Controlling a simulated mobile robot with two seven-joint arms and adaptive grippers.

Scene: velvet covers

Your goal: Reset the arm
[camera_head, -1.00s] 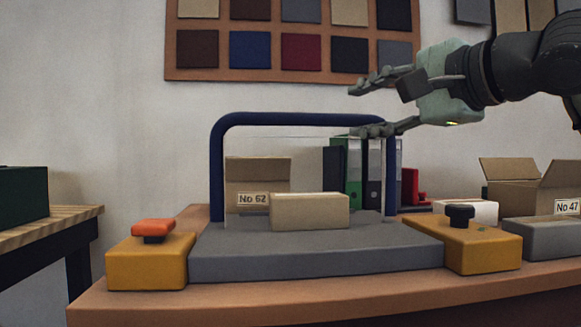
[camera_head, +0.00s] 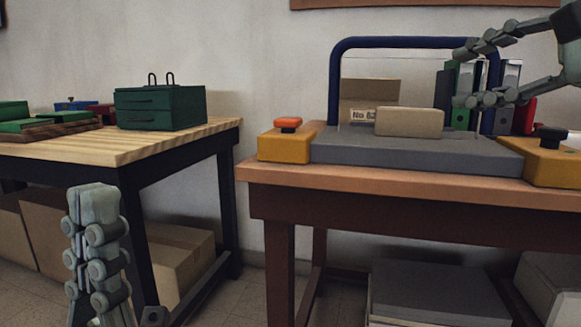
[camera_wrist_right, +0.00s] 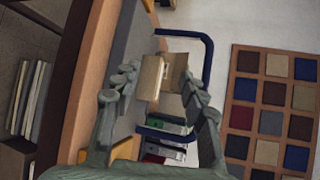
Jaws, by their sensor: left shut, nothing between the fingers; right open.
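My right gripper (camera_head: 462,76) is at the upper right of the head view, its two fingers apart and empty, one above the other. It appears in front of the right side of a blue frame (camera_head: 412,43). In the right wrist view the open fingers (camera_wrist_right: 160,82) spread on either side of a tan block (camera_wrist_right: 151,78). In the head view that block (camera_head: 408,123) rests on a grey base (camera_head: 415,150), apart from my fingers. My left gripper (camera_head: 95,255) is at the lower left of the head view, shut and empty, in front of the table gap.
A yellow box with an orange button (camera_head: 288,123) and one with a black button (camera_head: 549,134) flank the base. A wooden table (camera_head: 150,142) at left bears a green drawer box (camera_head: 160,107). Cartons (camera_head: 170,265) lie below. Binders (camera_head: 462,95) stand behind the frame.

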